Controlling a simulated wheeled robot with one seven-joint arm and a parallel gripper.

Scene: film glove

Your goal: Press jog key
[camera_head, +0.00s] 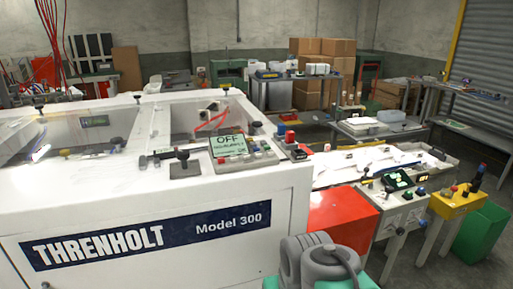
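A control panel with a pale green display reading "OFF" (229,145) sits on top of the white Threnholt Model 300 machine (160,205). Small coloured keys (258,152) are set beside and below the display. Their labels are too small to read, so I cannot tell which one is the jog key. A second control box (397,200) with a dark lit display (397,181) and coloured buttons stands to the right. Grey and green rounded parts at the bottom centre look like my own arm. My gripper's fingers do not show.
A red box (341,218) stands beside the white machine. A yellow control box (456,202) and a green bin (483,232) are at the right. A black lever (184,163) rises left of the display. Cardboard boxes (325,48) and workbenches stand behind. Some grey floor shows at lower right.

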